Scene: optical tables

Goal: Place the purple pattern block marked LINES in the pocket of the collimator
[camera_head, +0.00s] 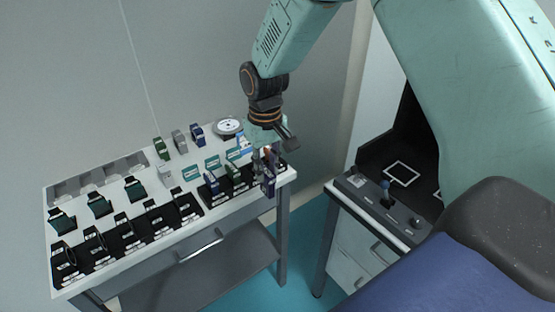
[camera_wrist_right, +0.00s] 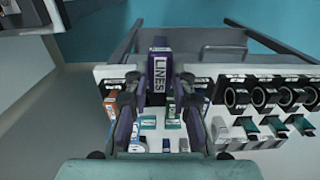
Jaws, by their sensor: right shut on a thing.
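My right gripper (camera_head: 266,158) is over the right end of the white table in the head view. It is shut on the purple block (camera_head: 269,184), which hangs upright near the table's right edge. In the right wrist view the gripper (camera_wrist_right: 160,82) has a finger on each side of the purple block (camera_wrist_right: 160,65), and its white LINES label faces the camera. I cannot pick out the collimator or its pocket for sure in either view. My left gripper is not in view.
The white table (camera_head: 125,285) carries black holders (camera_head: 95,240), several small coloured blocks and a round white dish (camera_head: 228,126). To the right, across a gap, stands a cabinet with a control panel (camera_head: 385,205) and a black surface with a white square outline (camera_head: 402,173).

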